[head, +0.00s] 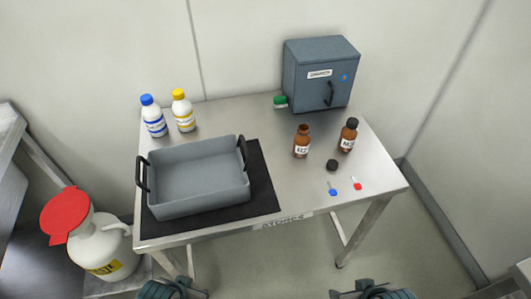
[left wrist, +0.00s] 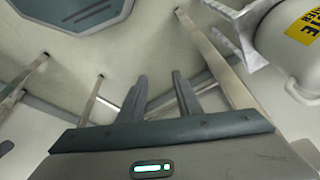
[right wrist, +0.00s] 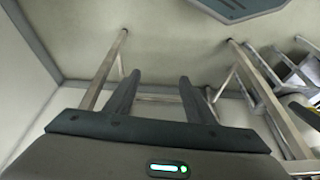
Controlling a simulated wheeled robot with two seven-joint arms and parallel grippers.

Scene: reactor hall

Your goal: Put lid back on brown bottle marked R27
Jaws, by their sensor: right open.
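A brown bottle (head: 302,144) stands upright without a lid on the right half of the steel table; its label is only partly readable and seems to start with R2. A black lid (head: 332,165) lies on the table in front of it, to the right. My right gripper (head: 372,290) is at the bottom edge of the head view, off the table's front; the right wrist view shows its fingers (right wrist: 158,80) apart and empty. My left gripper (head: 172,290) is also low in front of the table; its fingers (left wrist: 160,80) are apart with nothing between them.
A second brown bottle (head: 348,136) with a black cap stands close right. Blue (head: 333,190) and red (head: 356,184) small items lie near the lid. A grey cabinet (head: 318,75), green item (head: 280,101), grey bin (head: 200,203), two white bottles (head: 155,122) and a large white jug (head: 100,245) are around.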

